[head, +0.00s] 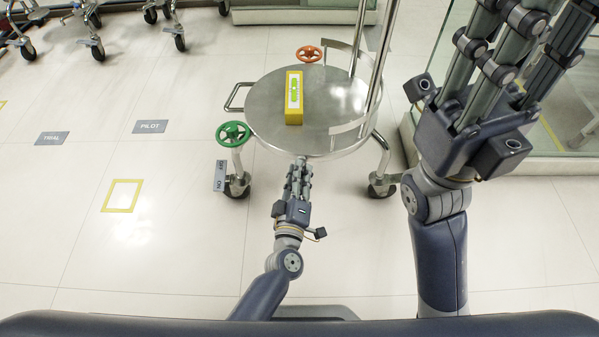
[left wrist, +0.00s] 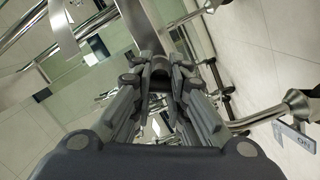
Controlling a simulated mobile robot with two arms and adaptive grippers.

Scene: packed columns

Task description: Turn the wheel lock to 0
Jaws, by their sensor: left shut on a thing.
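A round steel cart (head: 262,115) stands on casters. A green handwheel (head: 233,134) sits at its left rim and a red handwheel (head: 309,54) at its back. A small grey tag (head: 220,176) with lettering is by the front left caster; in the left wrist view a tag (left wrist: 297,138) reads ON. My left gripper (head: 301,168) is at the cart's front edge, apart from both handwheels. Its fingers (left wrist: 159,72) are closed together on part of the cart; the exact part is hidden. My right gripper (head: 500,65) is raised at the right, its fingertips cut off.
A yellow box (head: 294,97) with a green pattern stands on the cart. Steel posts (head: 380,60) rise at its right. A glass-sided case (head: 565,110) is at the right. Floor labels (head: 150,127) and a yellow square (head: 122,196) lie on open floor at the left.

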